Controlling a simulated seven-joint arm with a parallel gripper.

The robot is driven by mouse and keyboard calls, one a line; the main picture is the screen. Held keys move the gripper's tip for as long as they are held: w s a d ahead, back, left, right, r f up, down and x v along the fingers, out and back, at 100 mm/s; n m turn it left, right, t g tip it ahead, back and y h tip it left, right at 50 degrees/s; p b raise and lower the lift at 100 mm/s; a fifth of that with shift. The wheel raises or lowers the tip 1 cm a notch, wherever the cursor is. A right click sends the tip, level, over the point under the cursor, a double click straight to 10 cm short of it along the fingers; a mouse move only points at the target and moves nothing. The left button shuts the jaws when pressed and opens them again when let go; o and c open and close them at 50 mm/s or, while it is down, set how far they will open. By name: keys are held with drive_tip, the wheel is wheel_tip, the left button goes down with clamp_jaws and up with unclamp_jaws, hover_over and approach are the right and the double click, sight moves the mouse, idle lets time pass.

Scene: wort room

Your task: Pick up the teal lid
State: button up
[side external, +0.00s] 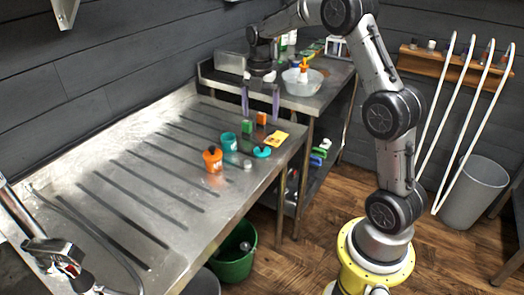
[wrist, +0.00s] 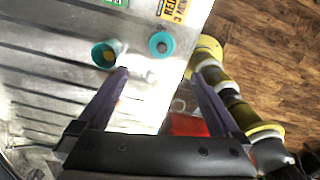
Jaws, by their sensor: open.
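The teal lid (side external: 262,152) lies flat on the metal drainboard near its right edge. It is round, with a dark knob-like centre. In the wrist view the lid (wrist: 161,43) is beyond the fingertips, between their lines. My gripper (side external: 260,117) points down with its two purple fingers apart and nothing between them. It hangs above the far part of the board, clear of the lid. In the wrist view the fingers (wrist: 158,73) are wide apart.
A teal cup (side external: 229,141) stands left of the lid, with an orange cup (side external: 212,160) nearer the front. A yellow card (side external: 278,139) lies behind the lid. A small grey cap (side external: 247,164) is in front.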

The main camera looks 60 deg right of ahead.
hover_over(262, 145)
drive_tip(key=f, duration=0.8)
drive_tip(key=shift+w+a+f, duration=0.1)
drive_tip(key=shift+a, duration=0.1)
drive_tip(key=shift+d+f, duration=0.15)
drive_tip(key=shift+f, duration=2.5)
drive_tip(key=shift+c, duration=0.3)
drive_tip(key=c, duration=1.2)
